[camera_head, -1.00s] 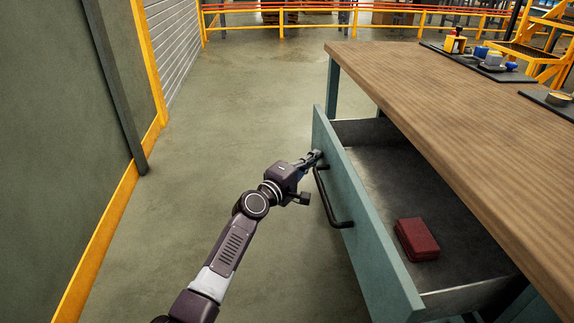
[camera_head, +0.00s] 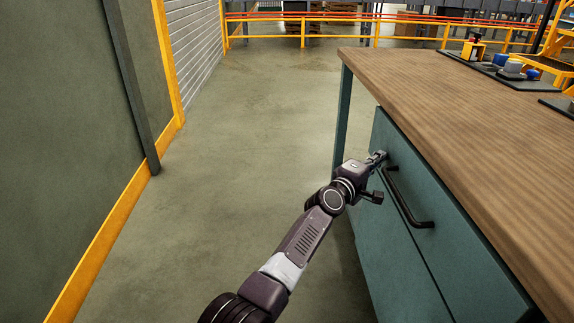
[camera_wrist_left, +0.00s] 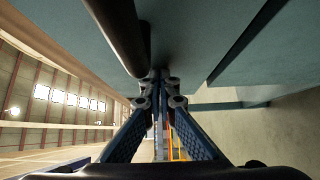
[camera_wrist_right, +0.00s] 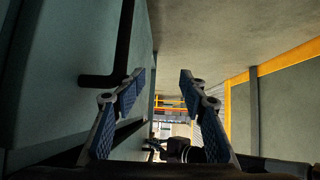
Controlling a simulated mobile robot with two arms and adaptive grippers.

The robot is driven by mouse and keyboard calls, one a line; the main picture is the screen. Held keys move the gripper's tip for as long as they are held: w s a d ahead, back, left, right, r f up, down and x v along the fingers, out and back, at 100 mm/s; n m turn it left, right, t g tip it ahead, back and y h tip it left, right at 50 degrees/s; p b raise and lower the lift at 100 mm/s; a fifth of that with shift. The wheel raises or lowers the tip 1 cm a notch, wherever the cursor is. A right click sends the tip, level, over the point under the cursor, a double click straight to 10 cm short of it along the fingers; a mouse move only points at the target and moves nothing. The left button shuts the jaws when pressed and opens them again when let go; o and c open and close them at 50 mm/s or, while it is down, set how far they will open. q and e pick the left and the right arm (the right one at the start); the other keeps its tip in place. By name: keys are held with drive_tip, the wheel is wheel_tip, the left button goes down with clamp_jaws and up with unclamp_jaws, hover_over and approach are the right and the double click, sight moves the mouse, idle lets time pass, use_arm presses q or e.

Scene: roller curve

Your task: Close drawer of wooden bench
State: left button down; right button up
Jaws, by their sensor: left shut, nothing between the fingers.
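The wooden bench (camera_head: 450,130) has a brown top and a teal body. Its teal drawer front (camera_head: 450,240) sits close under the top's edge, and the drawer's inside is hidden. I cannot tell whether a small gap remains. A black bar handle (camera_head: 408,200) is on the front. My left gripper (camera_head: 379,156) is shut and empty, its tips at the drawer front by the handle's far end. In the left wrist view its fingertips (camera_wrist_left: 158,76) meet beside the dark handle (camera_wrist_left: 118,35). My right gripper (camera_wrist_right: 160,78) is open and empty, near the handle (camera_wrist_right: 122,50) in its wrist view.
Parts on dark mats (camera_head: 510,72) lie on the bench top's far right. A green wall (camera_head: 60,150) with a yellow base strip runs along the left. A yellow railing (camera_head: 340,30) stands at the back. The floor (camera_head: 240,150) between wall and bench is clear.

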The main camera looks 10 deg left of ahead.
drive_tip(key=shift+w+r+t, duration=0.7)
drive_tip(key=shift+w+r, duration=0.25)
drive_tip(key=shift+r, duration=0.1)
